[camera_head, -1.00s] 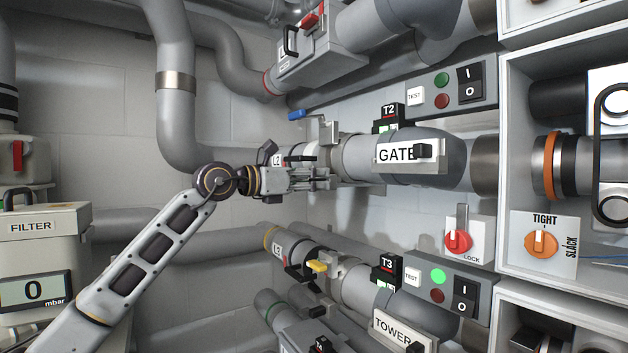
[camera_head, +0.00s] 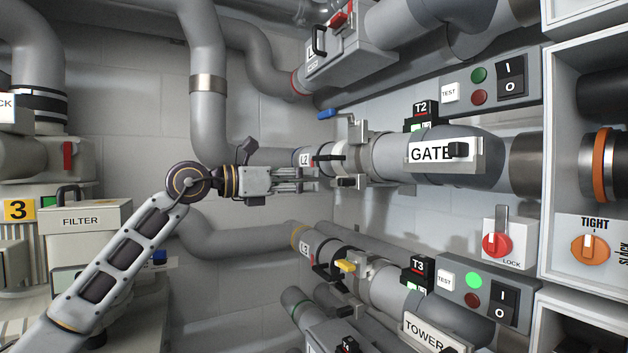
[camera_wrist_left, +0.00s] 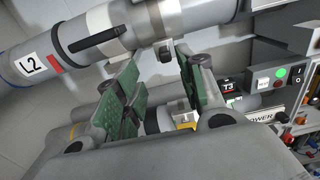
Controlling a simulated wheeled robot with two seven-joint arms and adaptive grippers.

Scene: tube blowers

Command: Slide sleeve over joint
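My left gripper (camera_head: 312,181) is open and empty, just below and left of the L2 pipe (camera_head: 304,158). In the left wrist view its green-padded fingers (camera_wrist_left: 160,92) stand apart with nothing between them, below the L2 pipe (camera_wrist_left: 32,66). That pipe carries a black handle (camera_wrist_left: 95,39) and, beside it, a pale collar (camera_wrist_left: 120,15). In the head view the pale collar (camera_head: 338,150) sits left of a metal clamp. At the right edge, a pipe end with an orange ring (camera_head: 601,165) sits in an open box. No part is labelled as sleeve or joint. My right gripper is out of view.
A TIGHT/SLACK dial (camera_head: 590,248) is below the orange-ringed pipe. The GATE pipe (camera_head: 480,158), a red LOCK knob (camera_head: 497,245) and the L3 pipe (camera_head: 304,247) with a yellow lever (camera_head: 345,266) are nearby. A FILTER unit (camera_head: 85,222) stands left. Bare wall lies behind my arm.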

